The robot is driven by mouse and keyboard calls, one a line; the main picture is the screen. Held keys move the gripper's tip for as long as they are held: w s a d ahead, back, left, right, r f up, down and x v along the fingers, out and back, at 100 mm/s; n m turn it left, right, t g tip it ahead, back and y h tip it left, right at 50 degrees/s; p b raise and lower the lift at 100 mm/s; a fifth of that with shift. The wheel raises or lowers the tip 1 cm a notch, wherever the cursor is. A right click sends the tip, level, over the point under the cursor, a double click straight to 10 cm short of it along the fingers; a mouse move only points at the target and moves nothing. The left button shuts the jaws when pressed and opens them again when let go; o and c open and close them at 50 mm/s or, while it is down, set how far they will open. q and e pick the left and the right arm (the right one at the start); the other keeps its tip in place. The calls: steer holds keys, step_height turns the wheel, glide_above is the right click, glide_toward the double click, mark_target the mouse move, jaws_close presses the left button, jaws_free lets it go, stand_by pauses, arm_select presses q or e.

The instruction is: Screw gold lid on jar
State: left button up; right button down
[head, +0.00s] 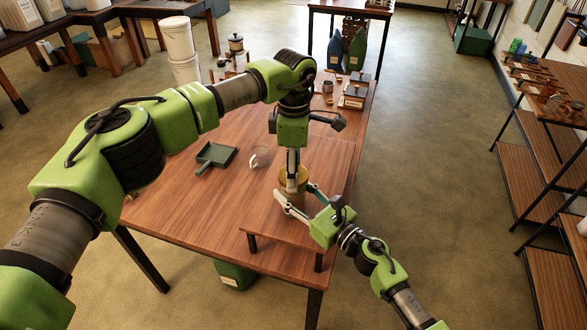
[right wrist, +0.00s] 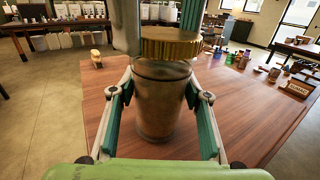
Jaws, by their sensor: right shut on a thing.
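The glass jar (right wrist: 160,105) stands upright on a raised wooden board. The gold lid (right wrist: 170,45) is at the jar's mouth, and it also shows in the head view (head: 292,184). I cannot tell if it is seated on the threads. My right gripper (head: 295,193) is shut on the jar, one finger on each side. My left gripper (head: 292,168) points straight down at the lid. In the right wrist view its fingers come down on either side of the lid; whether they press on it is hidden.
A dark green dustpan (head: 216,155) and a clear mug (head: 260,158) lie left on the table (head: 180,205). White buckets (head: 178,40) stand beyond. Small containers stand at the table's far end. Shelving (head: 530,150) is at the right.

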arm_select(q)
steer(key=m, duration=0.6)
steer(key=shift+m, duration=0.3)
steer(key=m, duration=0.6)
steer(key=o, duration=1.3)
step_height(320, 180, up, 12)
arm_select(e)
steer(key=c, duration=1.1)
jaws_free()
steer(key=shift+o, duration=0.2)
